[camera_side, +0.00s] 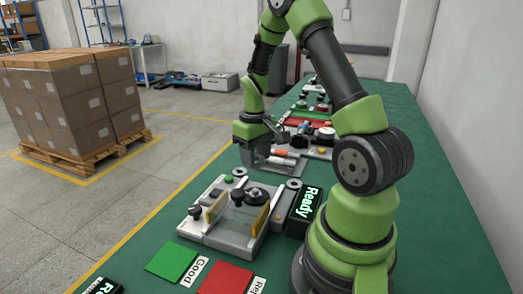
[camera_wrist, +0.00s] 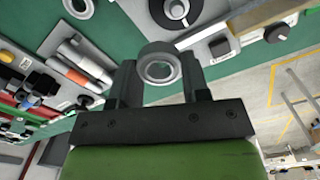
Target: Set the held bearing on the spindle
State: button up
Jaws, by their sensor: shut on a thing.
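My gripper (camera_wrist: 160,78) is shut on a grey metal bearing (camera_wrist: 160,51), a ring with an open centre, held between the two dark fingers. In the side view my gripper (camera_side: 266,160) is above the bench, behind the grey fixture (camera_side: 215,235); the bearing cannot be made out clearly there. The spindle stands in the middle of a black round hub (camera_side: 257,195) set in the fixture between yellow jaws. In the wrist view the dark hub (camera_wrist: 160,13) with its pale centre is at the top edge, partly cut off. The bearing is apart from the spindle.
A green Good pad (camera_side: 172,262) and a red pad (camera_side: 226,279) lie in front. Black clamp knobs rise from the fixture. Orange-and-white cylinders (camera_side: 284,157) lie in a holder close to my gripper.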

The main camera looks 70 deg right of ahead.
aim_at(255, 189)
jog(key=a, duration=0.1)
jog(key=s+a, duration=0.1)
jog(key=a, duration=0.1)
jog(key=shift+r, duration=0.1)
jog(key=shift+f, duration=2.4)
jog(key=shift+f, duration=1)
dwell(0.5)
jog(key=o, duration=1)
jog(key=shift+o, duration=1.3)
jog(key=shift+r, duration=3.5)
